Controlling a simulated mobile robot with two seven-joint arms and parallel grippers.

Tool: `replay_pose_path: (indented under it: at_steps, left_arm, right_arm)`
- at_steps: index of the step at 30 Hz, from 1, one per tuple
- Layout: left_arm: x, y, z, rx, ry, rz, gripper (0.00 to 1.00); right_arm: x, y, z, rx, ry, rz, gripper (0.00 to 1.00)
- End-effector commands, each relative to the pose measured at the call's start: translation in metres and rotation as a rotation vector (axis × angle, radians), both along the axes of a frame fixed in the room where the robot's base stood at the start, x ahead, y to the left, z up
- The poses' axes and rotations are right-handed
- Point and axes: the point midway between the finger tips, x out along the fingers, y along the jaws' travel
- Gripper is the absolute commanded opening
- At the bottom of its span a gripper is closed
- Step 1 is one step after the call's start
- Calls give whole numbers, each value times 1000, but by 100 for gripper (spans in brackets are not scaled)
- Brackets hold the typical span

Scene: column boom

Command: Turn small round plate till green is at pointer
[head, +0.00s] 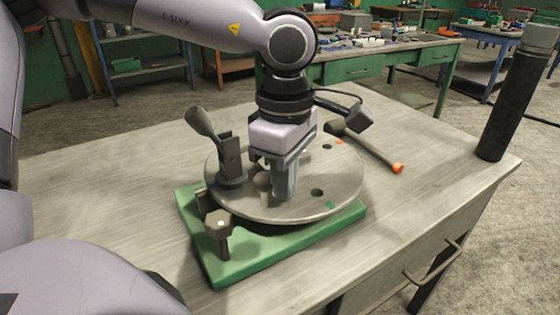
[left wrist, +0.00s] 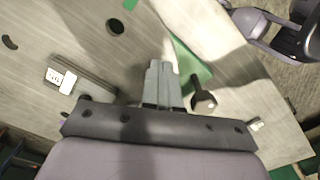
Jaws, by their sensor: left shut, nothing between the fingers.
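The small round plate (head: 300,209) is a grey disc lying flat on a green base (head: 275,253) on the table. It has dark holes, a green mark (head: 330,205) near its front right rim and an orange-red mark (head: 340,141) at the back. A dark upright block with a lever (head: 230,160) stands at its left. A hex-headed post (head: 218,222) stands at the front left. I cannot tell which part is the pointer. My left gripper (head: 284,197) points down over the plate, shut and empty; its fingers also show in the left wrist view (left wrist: 160,82). Contact is unclear.
A hammer-like tool with an orange tip (head: 375,150) lies behind and right of the plate. A dark cylinder (head: 505,105) stands at the table's right edge. The tabletop (head: 420,185) is clear right of the plate. Cluttered workbenches stand behind.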

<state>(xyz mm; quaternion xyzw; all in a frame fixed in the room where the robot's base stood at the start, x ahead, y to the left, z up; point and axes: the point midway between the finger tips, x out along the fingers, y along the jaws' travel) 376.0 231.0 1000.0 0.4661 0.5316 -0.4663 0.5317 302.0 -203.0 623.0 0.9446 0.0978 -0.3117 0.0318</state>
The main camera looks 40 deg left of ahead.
Motion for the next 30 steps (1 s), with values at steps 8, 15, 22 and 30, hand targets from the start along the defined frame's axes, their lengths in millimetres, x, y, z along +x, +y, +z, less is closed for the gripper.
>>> replay_pose_path:
  at_steps: [8,15,22,30]
  left_arm:
    - [-2,3,0,0,0,1,0]
    - [-8,13,0,0,-1,2,0]
    - [-10,15,0,1,0,0,0]
    - [-10,16,0,0,-1,0,0]
  right_arm:
    - [0,0,-1,0,0,0,0]
    - [0,0,-4,0,0,0,0]
    - [0,0,-4,0,0,0,0]
    - [0,0,-4,0,0,0,0]
